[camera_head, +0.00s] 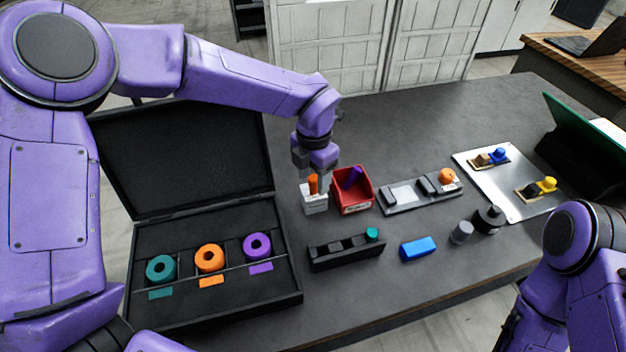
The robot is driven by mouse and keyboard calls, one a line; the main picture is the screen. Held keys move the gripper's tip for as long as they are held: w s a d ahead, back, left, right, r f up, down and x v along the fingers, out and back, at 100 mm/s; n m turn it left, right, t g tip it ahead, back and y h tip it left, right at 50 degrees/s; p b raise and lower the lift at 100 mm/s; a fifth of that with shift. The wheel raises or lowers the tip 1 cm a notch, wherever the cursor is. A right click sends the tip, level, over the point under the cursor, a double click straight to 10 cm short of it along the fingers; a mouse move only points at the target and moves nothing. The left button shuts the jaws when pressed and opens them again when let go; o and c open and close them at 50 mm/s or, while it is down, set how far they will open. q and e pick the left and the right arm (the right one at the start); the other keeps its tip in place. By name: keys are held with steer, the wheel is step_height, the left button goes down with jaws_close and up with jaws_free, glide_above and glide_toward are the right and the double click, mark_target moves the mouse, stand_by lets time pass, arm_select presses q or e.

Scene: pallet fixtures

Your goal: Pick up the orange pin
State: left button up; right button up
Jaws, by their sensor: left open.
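The orange pin (313,184) stands upright at a small white block-like holder (314,203) near the middle of the table. My left gripper (318,184) points down over the holder, its open fingers close around or beside the pin. I cannot tell whether a finger touches the pin. The pin's lower end is hidden in the holder.
A red bin (353,206) with a purple piece (351,178) stands just right of the holder. An open black case (215,300) with ringed parts lies left. A black rack (345,254) and a blue block (418,248) lie in front. A grey fixture (408,197) is farther right.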

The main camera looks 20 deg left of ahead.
arm_select(q)
steer(key=shift+f, duration=0.45)
jaws_close()
steer(key=shift+r, duration=0.1)
